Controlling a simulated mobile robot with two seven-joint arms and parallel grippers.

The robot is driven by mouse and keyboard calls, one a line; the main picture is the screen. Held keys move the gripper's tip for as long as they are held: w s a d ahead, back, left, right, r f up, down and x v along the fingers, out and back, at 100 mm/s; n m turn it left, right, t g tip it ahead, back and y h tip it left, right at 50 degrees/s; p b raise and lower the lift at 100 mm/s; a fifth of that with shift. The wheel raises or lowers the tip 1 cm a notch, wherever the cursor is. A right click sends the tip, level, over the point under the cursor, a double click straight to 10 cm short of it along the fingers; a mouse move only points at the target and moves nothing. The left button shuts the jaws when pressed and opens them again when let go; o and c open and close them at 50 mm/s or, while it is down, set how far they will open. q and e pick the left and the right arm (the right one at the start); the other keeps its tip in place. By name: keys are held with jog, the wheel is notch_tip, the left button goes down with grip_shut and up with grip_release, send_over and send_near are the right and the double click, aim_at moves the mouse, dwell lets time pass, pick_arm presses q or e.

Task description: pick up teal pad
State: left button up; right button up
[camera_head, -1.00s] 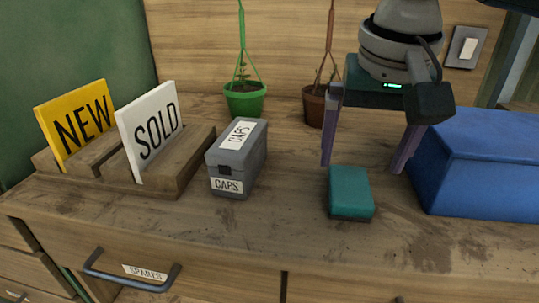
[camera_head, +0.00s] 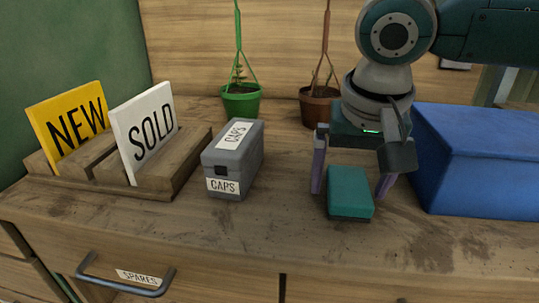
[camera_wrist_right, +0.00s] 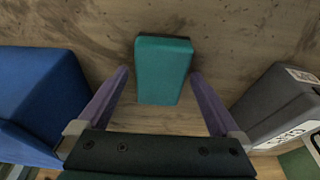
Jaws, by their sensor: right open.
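The teal pad (camera_head: 349,190) is a small block lying flat on the wooden counter, left of the blue box. My right gripper (camera_head: 350,190) is open, with one purple finger on each side of the pad and the palm behind and above it. In the right wrist view, the pad (camera_wrist_right: 163,68) lies ahead of and between the two spread fingertips (camera_wrist_right: 158,74), with gaps on both sides. The fingers do not appear to touch it. My left gripper is in neither view.
A blue box (camera_head: 480,165) stands close to the right of my right gripper. A grey CAPS box (camera_head: 222,170) is to the left. A wooden rack (camera_head: 180,165) holds the NEW (camera_head: 72,125) and SOLD (camera_head: 146,138) signs.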

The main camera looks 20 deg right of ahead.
jog(key=shift+f, duration=0.2)
dwell(0.4)
jog(key=c, duration=1.4)
